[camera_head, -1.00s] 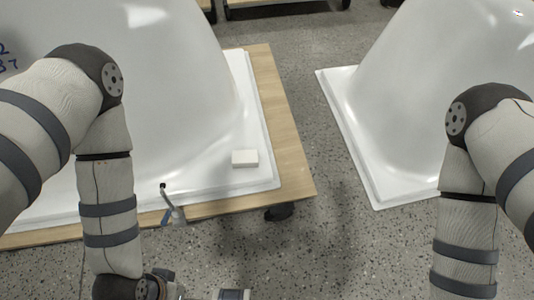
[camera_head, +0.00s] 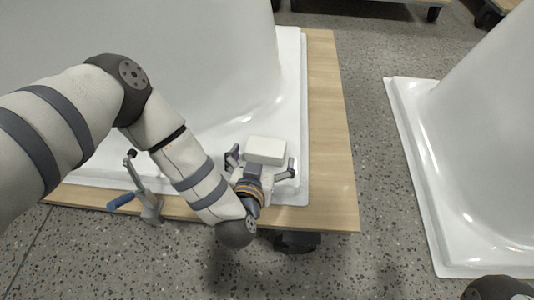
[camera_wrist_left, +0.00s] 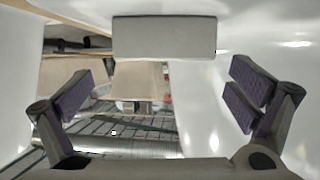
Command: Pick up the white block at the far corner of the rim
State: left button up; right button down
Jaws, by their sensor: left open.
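The white block (camera_head: 265,150) lies on the rim of the left tub shell (camera_head: 291,110), near its corner. In the left wrist view the white block (camera_wrist_left: 164,37) shows as a pale bar at the top, ahead of the fingers. My left gripper (camera_head: 262,164) is open, with its two fingers spread at either side of the block's near edge. In the left wrist view the gap between the fingers (camera_wrist_left: 160,95) is empty, and the block sits beyond it. Whether a finger touches the block cannot be told.
The shell rests on a wooden board (camera_head: 333,150) with a dark caster under its corner. A clamp with a blue handle (camera_head: 122,201) is at the board's front edge. A second white shell (camera_head: 440,190) stands to the right, with bare speckled floor between.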

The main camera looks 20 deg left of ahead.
aim_at(265, 150)
pick_arm(q)
jog(key=b+x, duration=0.1)
jog(key=x, duration=0.1)
jog(key=b+x, duration=0.1)
jog(key=x, duration=0.1)
jog(key=shift+w+a+f+b, duration=0.2)
jog(key=shift+a+f+b, duration=0.15)
jog(key=shift+f, duration=0.1)
jog(key=shift+w, duration=0.2)
jog(key=shift+r, duration=0.15)
jog(key=shift+d, duration=0.1)
jog(key=c, duration=0.7)
